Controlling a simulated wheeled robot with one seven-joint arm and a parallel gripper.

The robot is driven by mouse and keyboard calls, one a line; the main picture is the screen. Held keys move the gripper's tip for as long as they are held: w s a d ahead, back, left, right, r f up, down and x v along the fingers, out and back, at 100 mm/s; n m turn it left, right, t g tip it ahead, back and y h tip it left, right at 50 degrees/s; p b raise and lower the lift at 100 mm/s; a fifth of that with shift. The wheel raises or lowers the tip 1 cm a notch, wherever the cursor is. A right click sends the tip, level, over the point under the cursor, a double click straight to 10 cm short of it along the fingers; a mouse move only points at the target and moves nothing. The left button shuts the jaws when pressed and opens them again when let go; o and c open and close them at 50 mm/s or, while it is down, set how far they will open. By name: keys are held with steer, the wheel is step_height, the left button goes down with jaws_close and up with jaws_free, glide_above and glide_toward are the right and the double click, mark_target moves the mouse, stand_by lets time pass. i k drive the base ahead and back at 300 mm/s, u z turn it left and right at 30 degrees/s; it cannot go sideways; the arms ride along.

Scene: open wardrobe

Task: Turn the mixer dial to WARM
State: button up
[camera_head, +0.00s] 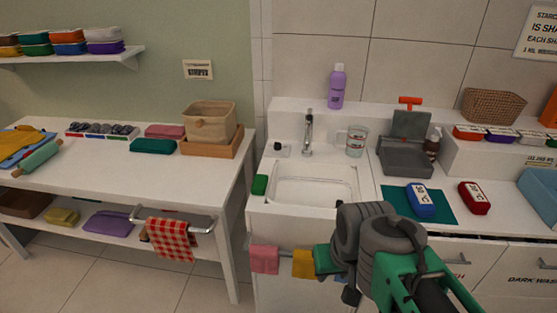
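The sink's metal mixer tap (308,133) stands upright behind the white basin (313,190). A small pale plate with a dark mark (277,147) lies left of the tap. It may be the mixer dial, but it is too small to tell its setting or read any WARM label. My grey and green arm (375,245) is at the lower right, in front of the sink counter and well short of the tap. I cannot make out the fingers of my gripper, nor whether they hold anything.
A glass mug (356,140) stands right of the tap and a purple bottle (337,87) behind it. A green block (259,185) is at the basin's left edge. Cloths hang on the front rail, including a pink cloth (265,260). The basin looks empty.

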mark_target(277, 146)
steer(key=k, duration=0.55)
steer(key=u, duration=0.9)
steer(key=i, duration=1.65)
steer(key=z, duration=1)
steer(key=i, duration=0.45)
steer(key=z, duration=0.3)
